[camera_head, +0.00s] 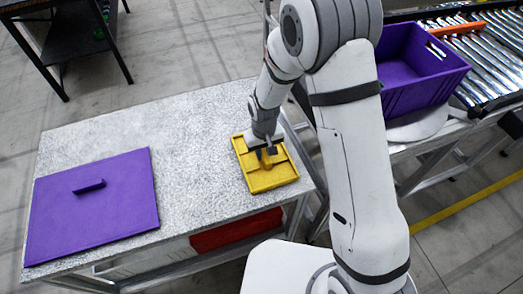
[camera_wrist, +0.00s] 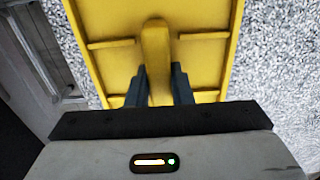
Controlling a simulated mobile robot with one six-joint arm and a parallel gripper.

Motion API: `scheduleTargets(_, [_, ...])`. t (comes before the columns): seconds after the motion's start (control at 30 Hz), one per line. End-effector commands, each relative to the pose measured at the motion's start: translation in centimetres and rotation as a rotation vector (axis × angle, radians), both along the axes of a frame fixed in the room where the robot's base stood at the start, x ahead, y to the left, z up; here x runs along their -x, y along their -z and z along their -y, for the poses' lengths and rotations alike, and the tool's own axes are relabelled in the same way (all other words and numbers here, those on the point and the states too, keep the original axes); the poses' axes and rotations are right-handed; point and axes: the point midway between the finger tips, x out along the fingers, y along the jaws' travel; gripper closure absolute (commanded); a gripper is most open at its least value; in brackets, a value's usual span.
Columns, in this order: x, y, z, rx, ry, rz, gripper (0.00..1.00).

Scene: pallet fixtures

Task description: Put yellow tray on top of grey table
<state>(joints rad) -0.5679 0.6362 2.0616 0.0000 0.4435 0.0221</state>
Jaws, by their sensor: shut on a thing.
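The yellow tray (camera_head: 275,179) is at the right end of the grey speckled table (camera_head: 190,130), over its top. I cannot tell whether it rests on the table or is slightly above it. My gripper (camera_head: 266,150) points down at the tray's middle. In the wrist view the tray (camera_wrist: 205,60) fills the upper middle, and my gripper (camera_wrist: 158,88) is shut on its raised central handle (camera_wrist: 155,45), with a dark finger on each side.
A purple flat panel with a handle (camera_head: 120,205) lies on the table's left part. A red bin (camera_head: 235,231) is below the tabletop. A purple crate (camera_head: 410,70) stands at the right by a roller conveyor (camera_head: 490,60). The table's middle is clear.

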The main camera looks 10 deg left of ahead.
Motion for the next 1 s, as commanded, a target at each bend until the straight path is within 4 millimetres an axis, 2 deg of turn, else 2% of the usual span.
scheduleTargets(0.1, [0.0,0.4,0.0,-0.001,0.000,0.001,1.00])
scheduleTargets(0.13, [0.0,0.3,0.0,0.000,0.000,0.000,0.79])
scheduleTargets(0.37, [0.0,0.2,0.0,0.000,-0.001,0.000,0.60])
scheduleTargets(0.63, [0.0,0.1,-0.1,0.000,-0.001,0.000,0.58])
scheduleTargets(0.77, [0.0,-0.6,-0.1,-0.001,-0.002,0.002,0.58])
scheduleTargets(1.0, [-0.1,-5.1,-0.2,-0.004,-0.002,0.006,0.58])
